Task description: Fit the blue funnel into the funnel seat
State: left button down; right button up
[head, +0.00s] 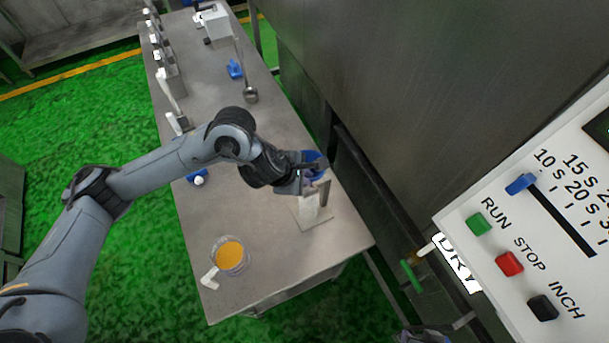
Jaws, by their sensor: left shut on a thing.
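The blue funnel (314,158) is at the right side of the metal table, partly hidden by my left gripper. My left gripper (312,184) reaches in from the left and is shut on the funnel. Below it in the picture is a pale stand with a flat base plate (315,219) and a whitish upright part (309,206), which looks like the funnel seat. The funnel appears over the top of this stand. The gripper hides the join, so I cannot tell whether they touch. My right gripper is not clearly in view.
A jug of orange contents (229,256) stands at the table's near end. A small blue item (197,177) lies near the left edge. A ladle (250,95) and another blue item (235,69) lie farther back. A control panel (540,215) stands at the right.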

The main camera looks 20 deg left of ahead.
pick_arm(q)
jog(key=shift+b, duration=0.4)
dwell(0.6)
dwell(1.0)
jog(key=shift+f+b, duration=0.2)
jog(key=shift+b, duration=0.25)
jog(key=shift+f+b, duration=1)
jog(key=shift+b, duration=0.05)
jog(key=shift+f+b, duration=1.25)
jog(key=shift+b, duration=0.05)
jog(key=c, duration=1.2)
grip_release()
jog(key=shift+o, duration=0.2)
jog(key=shift+r, duration=0.1)
